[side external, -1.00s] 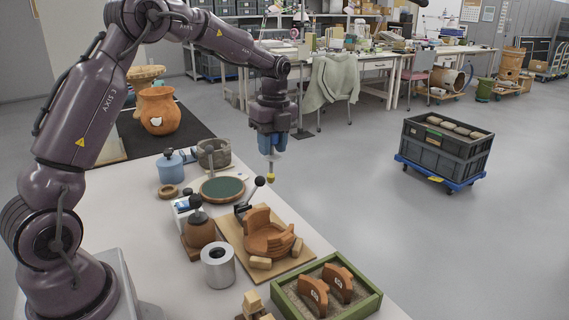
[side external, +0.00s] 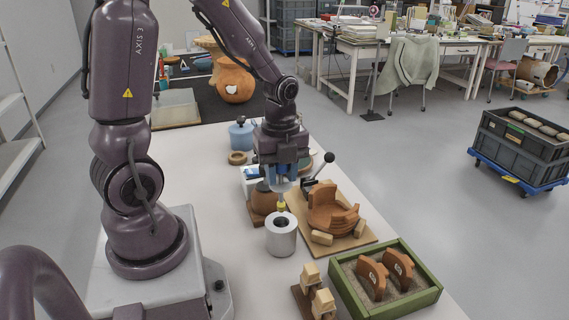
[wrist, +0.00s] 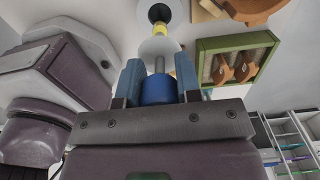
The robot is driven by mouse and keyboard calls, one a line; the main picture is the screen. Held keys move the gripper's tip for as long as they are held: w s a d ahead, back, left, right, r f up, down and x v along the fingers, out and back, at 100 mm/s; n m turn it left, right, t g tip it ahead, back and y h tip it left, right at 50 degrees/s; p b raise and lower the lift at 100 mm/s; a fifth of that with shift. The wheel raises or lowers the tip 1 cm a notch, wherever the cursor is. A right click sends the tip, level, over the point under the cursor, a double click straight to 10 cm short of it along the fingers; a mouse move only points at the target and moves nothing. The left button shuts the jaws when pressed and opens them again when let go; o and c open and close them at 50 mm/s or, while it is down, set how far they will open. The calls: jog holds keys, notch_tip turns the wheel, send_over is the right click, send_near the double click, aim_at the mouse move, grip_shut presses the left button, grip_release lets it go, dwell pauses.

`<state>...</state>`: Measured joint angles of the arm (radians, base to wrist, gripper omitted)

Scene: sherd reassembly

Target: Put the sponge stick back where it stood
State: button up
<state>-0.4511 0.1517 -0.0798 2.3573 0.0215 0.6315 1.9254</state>
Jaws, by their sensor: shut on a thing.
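My gripper (side external: 281,184) is shut on the sponge stick and holds it upright, yellow end down. In the wrist view, the stick's blue handle (wrist: 158,90) sits between the two blue-grey fingers, with a grey shaft, a pale disc and a yellow band beyond. In the side view, the yellow part (side external: 281,206) shows just above a silver cylindrical holder (side external: 281,240) with a dark hole in its top. The stick lines up with the hole in both views. I cannot tell whether its tip has entered.
A wooden board (side external: 353,240) with a partly assembled terracotta vessel (side external: 330,213) is to the right. A green sand tray (side external: 428,292) with two sherds and some wooden blocks (side external: 311,275) are nearer the front.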

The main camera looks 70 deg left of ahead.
aim_at(281, 201)
jog(key=shift+f, duration=4.4)
jog(key=shift+f, duration=0.3)
jog(key=o, duration=0.8)
notch_tip(281, 201, up, 13)
